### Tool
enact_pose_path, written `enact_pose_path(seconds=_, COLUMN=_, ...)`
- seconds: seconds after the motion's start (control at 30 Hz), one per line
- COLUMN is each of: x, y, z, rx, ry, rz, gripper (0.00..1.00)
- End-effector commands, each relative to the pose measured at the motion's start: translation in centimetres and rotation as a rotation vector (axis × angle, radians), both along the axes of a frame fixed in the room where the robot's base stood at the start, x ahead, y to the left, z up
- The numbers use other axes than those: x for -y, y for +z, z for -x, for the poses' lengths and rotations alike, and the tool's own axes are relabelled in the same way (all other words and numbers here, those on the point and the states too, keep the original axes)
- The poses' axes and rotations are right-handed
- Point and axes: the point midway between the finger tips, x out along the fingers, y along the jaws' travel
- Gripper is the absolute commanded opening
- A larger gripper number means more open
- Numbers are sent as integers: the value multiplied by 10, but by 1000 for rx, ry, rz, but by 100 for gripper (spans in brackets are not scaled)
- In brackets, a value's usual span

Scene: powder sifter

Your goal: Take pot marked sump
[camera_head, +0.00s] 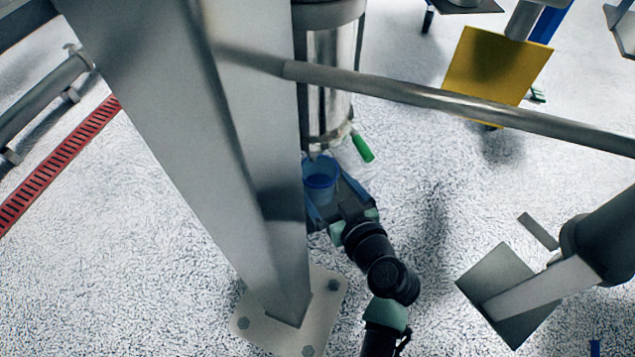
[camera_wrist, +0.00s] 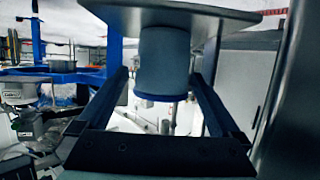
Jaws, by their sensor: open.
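A blue pot (camera_head: 320,174) stands under the lower end of a steel cylinder, partly hidden behind the slanted grey post in the head view. In the wrist view the pot (camera_wrist: 164,62) looks grey-blue with a darker blue edge, against a flat plate (camera_wrist: 180,18) at the picture's top. My gripper (camera_head: 323,190) is open, its two fingers reaching along either side of the pot. In the wrist view the fingers of my gripper (camera_wrist: 160,78) flank the pot with visible gaps. No marking is legible on the pot.
The steel cylinder (camera_head: 328,85) has a green handle (camera_head: 362,148) close above my gripper. The wide grey post (camera_head: 240,150) stands left of my arm. A steel rail (camera_head: 430,97) crosses above. A yellow plate (camera_head: 495,65) is at upper right. Speckled floor is open around.

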Motion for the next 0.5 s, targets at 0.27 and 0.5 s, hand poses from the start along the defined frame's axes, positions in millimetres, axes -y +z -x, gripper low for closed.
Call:
enact_pose_path(seconds=0.27, x=-10, y=-10, z=-21, rx=0, ry=1, rz=1, gripper=100)
enact_pose_path(seconds=0.5, x=-24, y=-23, z=-50, rx=1, ry=0, rz=0, gripper=100)
